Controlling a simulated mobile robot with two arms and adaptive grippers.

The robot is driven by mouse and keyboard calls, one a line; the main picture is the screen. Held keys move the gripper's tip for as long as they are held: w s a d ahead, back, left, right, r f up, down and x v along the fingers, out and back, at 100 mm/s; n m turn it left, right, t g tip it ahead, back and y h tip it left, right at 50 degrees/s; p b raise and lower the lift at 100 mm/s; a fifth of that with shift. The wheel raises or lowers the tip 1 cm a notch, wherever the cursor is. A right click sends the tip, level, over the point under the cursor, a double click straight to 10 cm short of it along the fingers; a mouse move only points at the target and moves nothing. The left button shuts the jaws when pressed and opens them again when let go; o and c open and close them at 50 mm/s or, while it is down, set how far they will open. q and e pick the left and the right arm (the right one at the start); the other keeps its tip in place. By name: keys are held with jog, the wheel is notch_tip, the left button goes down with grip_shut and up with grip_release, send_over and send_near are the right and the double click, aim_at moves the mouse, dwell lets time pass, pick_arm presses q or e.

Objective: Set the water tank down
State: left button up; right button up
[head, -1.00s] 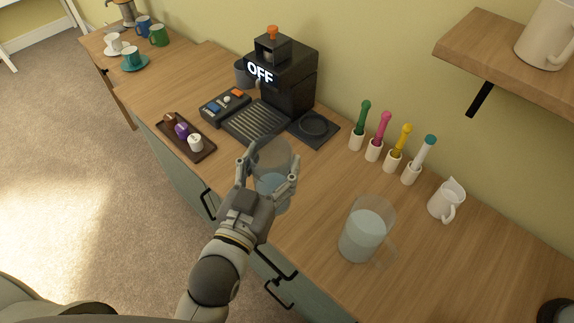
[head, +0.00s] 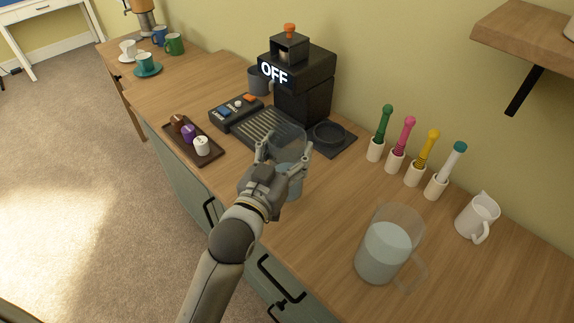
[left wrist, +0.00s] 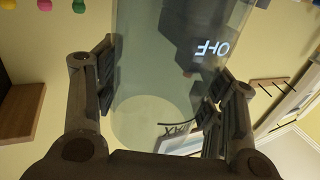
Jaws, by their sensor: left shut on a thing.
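The water tank (head: 289,178) is a clear cylinder with bluish water low in it. My left gripper (head: 284,149) is shut around its sides and holds it upright or nearly so, over the counter's front part by the coffee machine's drip tray. I cannot tell whether its base touches the counter. In the left wrist view the tank (left wrist: 165,65) fills the space between the two fingers, and the machine's OFF sign shows through it, mirrored. The black coffee machine (head: 305,100) stands behind it. My right gripper is not in view.
A clear pitcher of water (head: 388,250) stands on the counter (head: 330,205) to the right. A pod tray (head: 210,153) and a button box (head: 235,112) are left of the tank. Several handled tools in white cups and a white jug (head: 477,215) line the wall.

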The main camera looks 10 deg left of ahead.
pick_arm(q)
notch_tip(320, 180, down, 3)
jog(key=b, duration=0.3)
jog(key=shift+w+f, duration=0.15)
jog(key=shift+f, duration=0.05)
jog(key=shift+r, duration=0.1)
jog(key=o, duration=1.7)
jog(key=shift+f, duration=0.2)
jog(key=shift+r, duration=0.1)
jog(key=s, duration=0.4)
jog(key=s+a, duration=0.1)
jog(key=s, duration=0.3)
jog(key=s+a, duration=0.1)
jog(key=s, duration=0.3)
jog(key=shift+a+b, duration=0.15)
jog(key=shift+b, duration=0.25)
